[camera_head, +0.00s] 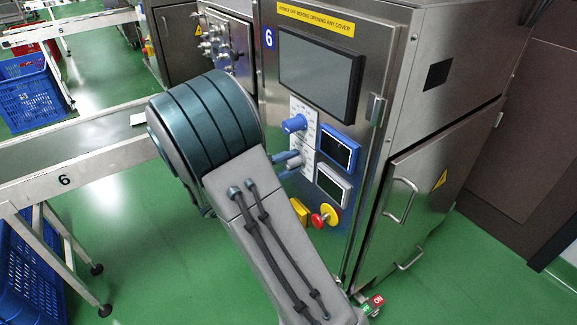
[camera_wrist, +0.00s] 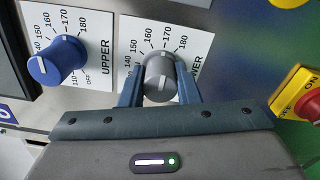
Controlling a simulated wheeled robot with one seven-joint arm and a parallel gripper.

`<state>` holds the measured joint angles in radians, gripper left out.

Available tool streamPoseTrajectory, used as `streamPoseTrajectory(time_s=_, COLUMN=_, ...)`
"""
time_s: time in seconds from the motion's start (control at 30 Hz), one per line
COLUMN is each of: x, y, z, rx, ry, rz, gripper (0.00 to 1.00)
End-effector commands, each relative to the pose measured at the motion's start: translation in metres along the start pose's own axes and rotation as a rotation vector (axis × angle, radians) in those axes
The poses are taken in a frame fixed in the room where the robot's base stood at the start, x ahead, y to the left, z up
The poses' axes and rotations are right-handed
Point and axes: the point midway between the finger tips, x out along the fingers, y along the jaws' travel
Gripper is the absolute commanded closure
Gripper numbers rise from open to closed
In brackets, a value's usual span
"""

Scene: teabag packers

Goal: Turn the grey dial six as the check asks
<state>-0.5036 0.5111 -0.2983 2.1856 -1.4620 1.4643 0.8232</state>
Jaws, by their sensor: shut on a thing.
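The grey dial (camera_wrist: 159,76) sits on a white scale plate with marks around 140 to 180 in the wrist view. My gripper (camera_wrist: 159,88) is shut on it, one finger on each side of the knob. A pale line shows on the dial's face; the exact setting is hard to read. In the head view the grey dial (camera_head: 295,160) is below the blue dial on machine 6, and my gripper (camera_head: 288,165) reaches it from the left. My arm hides part of the panel there.
The blue dial (camera_wrist: 57,60), by the word UPPER, is beside the grey one. A red and yellow switch (camera_head: 325,216) is below. Two small displays (camera_head: 339,150) are at the right, under a large dark screen (camera_head: 320,75). A conveyor (camera_head: 80,140) stands at the left.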

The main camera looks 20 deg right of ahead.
Motion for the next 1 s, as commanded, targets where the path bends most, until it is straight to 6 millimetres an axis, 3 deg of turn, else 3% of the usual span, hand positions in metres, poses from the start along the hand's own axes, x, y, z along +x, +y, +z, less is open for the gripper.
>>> streamPoseTrajectory(time_s=0.47, x=-0.001, y=-0.001, z=0.0, rx=0.011, ry=0.0, rz=-0.002, gripper=0.94)
streamPoseTrajectory(time_s=0.5, x=-0.001, y=-0.001, z=0.0, rx=0.011, ry=0.0, rz=-0.002, gripper=0.66)
streamPoseTrajectory(time_s=0.57, x=-0.001, y=-0.001, z=0.0, rx=0.011, ry=0.0, rz=-0.002, gripper=0.49)
streamPoseTrajectory(time_s=0.87, x=-0.001, y=0.0, z=0.0, rx=0.012, ry=0.0, rz=-0.001, gripper=0.49)
streamPoseTrajectory(time_s=1.0, x=-0.013, y=0.002, z=-0.001, rx=0.012, ry=0.004, rz=0.0, gripper=0.49)
